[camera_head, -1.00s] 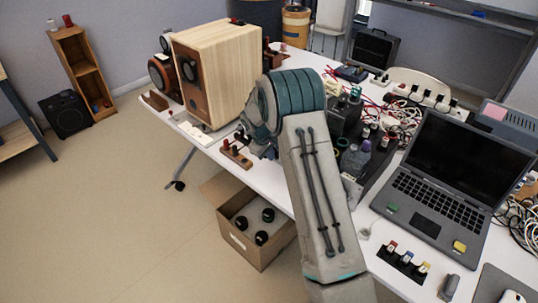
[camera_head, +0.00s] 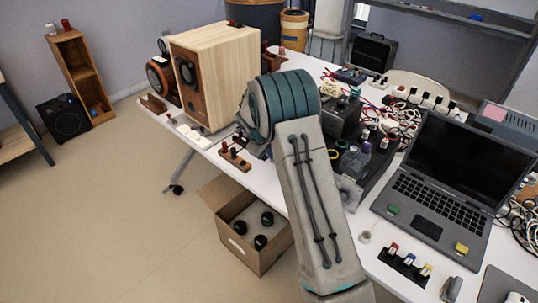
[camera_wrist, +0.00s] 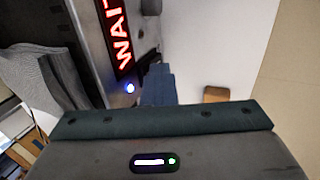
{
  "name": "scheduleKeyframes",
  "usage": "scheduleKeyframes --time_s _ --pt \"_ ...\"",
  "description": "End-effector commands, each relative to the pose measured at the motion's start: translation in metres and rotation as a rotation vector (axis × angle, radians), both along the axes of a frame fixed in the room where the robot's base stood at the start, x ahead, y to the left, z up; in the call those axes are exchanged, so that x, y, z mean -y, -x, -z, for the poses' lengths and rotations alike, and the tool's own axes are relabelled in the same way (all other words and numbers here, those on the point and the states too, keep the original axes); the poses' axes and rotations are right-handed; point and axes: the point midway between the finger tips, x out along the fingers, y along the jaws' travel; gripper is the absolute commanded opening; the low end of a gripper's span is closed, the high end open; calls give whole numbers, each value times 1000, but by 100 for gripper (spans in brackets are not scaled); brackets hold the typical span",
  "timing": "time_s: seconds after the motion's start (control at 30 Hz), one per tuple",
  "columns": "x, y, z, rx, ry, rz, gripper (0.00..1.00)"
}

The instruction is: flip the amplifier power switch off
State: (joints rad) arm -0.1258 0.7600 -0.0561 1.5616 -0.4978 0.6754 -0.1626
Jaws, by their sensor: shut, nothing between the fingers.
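In the wrist view, a dark front panel with a red lit display (camera_wrist: 117,38) reading "WAIT" stands at the upper left; it looks like the amplifier's face. A round blue-white light (camera_wrist: 129,88) glows below the display. My gripper (camera_wrist: 159,72) shows as shut blue-teal fingers pointing at the panel's edge beside the display. Small dark parts sit near the fingertips, but I cannot tell which is the power switch, its position, or whether the fingers touch it. In the head view, my arm hides the gripper, and a dark box (camera_head: 341,117) behind the arm may be the amplifier.
A wooden speaker (camera_head: 222,70) stands left of my arm on the white table (camera_head: 378,262). An open laptop (camera_head: 460,170) is at right, with jars and red cables behind the arm. A cardboard box (camera_head: 258,258) with black items sits on the floor.

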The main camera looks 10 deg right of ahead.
Motion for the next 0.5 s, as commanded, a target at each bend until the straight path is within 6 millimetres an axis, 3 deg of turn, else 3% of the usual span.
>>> scheduleKeyframes --time_s 0.3,0.5 --pt "-1 1 0 1 1 1 0" --pt "-19 11 -2 2 0 3 0"
